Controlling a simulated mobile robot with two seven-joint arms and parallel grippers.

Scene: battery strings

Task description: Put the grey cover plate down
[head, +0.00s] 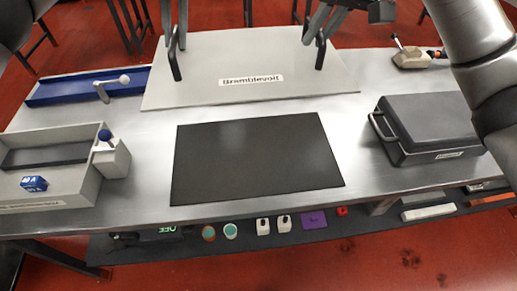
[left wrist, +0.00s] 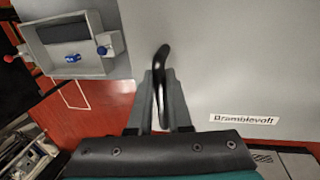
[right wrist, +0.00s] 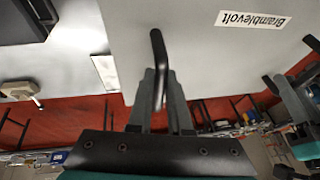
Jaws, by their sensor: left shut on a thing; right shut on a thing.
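The grey cover plate (head: 205,75) is a wide flat panel with a "Bramblevolt" label. It is at the back middle of the steel table and also shows in the left wrist view (left wrist: 220,70) and right wrist view (right wrist: 190,40). I cannot tell if it touches the table. My left gripper (head: 178,42) is shut on its left black handle (left wrist: 161,58). My right gripper (head: 318,32) is shut on its right black handle (right wrist: 157,48).
A black mat (head: 258,160) lies bare in front of the plate. A grey tray (head: 75,190) with a blue block (head: 34,184) and a blue tray (head: 75,90) are on the left. A dark lidded case (head: 430,120) is on the right. Small items lie on a lower shelf.

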